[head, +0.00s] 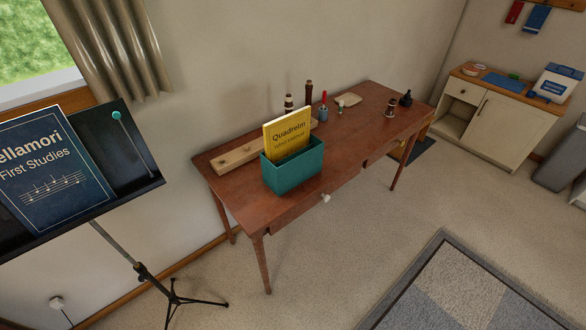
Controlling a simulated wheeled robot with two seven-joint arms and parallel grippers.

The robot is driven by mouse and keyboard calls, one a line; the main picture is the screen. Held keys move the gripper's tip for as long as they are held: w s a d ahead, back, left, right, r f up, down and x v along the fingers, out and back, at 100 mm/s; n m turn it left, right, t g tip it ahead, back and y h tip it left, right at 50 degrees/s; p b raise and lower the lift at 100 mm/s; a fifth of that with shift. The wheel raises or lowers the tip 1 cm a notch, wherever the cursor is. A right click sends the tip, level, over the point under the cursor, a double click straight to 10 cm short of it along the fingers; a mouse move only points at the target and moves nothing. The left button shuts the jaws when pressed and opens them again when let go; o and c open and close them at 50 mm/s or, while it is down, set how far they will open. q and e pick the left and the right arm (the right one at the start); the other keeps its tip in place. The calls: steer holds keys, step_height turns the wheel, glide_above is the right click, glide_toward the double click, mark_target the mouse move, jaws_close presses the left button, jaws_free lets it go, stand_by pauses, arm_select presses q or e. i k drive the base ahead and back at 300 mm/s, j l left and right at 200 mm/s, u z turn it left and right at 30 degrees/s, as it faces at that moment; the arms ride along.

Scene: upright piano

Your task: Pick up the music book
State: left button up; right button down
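Two books show in the head view, and I cannot tell which one the task means. A dark blue book (47,170), with "ellamori First Studies" and a music staff on its cover, leans on a black music stand (101,137) at the left; its left edge is cut off by the frame. A yellow book (287,133), marked "Quadrelm", stands upright in a teal box (293,171) on the wooden desk (240,203). The box hides its lower part. Neither of my grippers is in view.
A mallet-like stick (134,145) lies on the stand's right side. The stand's tripod legs (172,299) spread on the floor left of the desk. A wooden block (238,156) and small items lie on the desk. A low cabinet (485,117) stands at right. The carpet in front is clear.

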mark_target(49, 181)
steer(key=u, duration=1.65)
